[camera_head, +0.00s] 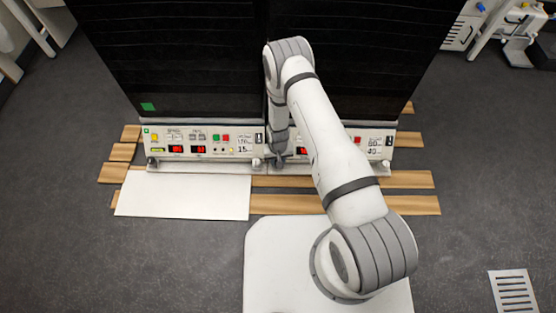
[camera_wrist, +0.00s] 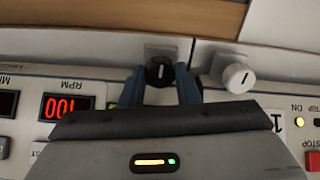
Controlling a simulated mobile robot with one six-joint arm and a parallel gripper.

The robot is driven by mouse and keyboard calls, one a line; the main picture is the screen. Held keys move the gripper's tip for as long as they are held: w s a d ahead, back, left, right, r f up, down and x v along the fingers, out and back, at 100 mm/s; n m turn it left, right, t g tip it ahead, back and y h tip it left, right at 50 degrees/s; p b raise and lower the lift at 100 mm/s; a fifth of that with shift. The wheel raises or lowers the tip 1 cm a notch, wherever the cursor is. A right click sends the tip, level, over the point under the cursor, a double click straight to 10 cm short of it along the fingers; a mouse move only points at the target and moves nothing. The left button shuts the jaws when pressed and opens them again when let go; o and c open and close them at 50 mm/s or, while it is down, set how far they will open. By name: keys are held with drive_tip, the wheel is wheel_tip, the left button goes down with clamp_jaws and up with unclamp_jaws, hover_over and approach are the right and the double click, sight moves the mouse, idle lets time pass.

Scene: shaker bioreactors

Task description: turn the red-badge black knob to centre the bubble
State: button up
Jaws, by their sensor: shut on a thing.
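A black knob (camera_wrist: 160,72) with a white line mark shows in the wrist view, on the edge of a pale machine panel. My gripper (camera_wrist: 161,88) has one blue-grey finger on each side of the knob and is shut on it. I cannot make out a red badge on the knob. No bubble can be made out; a small yellow-green patch (camera_wrist: 113,105) beside the left finger is mostly hidden. In the head view my gripper (camera_head: 280,160) is at the left end of the right machine's front panel, and the knob is too small to tell there.
A white knob (camera_wrist: 238,78) stands close to the right of the black one. A red RPM display (camera_wrist: 66,106) is to the left. The left machine's panel (camera_head: 205,142) stands beside my arm. Wooden slats (camera_head: 400,179) and a white sheet (camera_head: 185,194) lie in front.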

drive_tip(key=m, duration=0.4)
drive_tip(key=shift+m+b, duration=0.3)
drive_tip(key=shift+m, duration=2.1)
drive_tip(key=o, duration=1)
drive_tip(key=shift+c, duration=0.2)
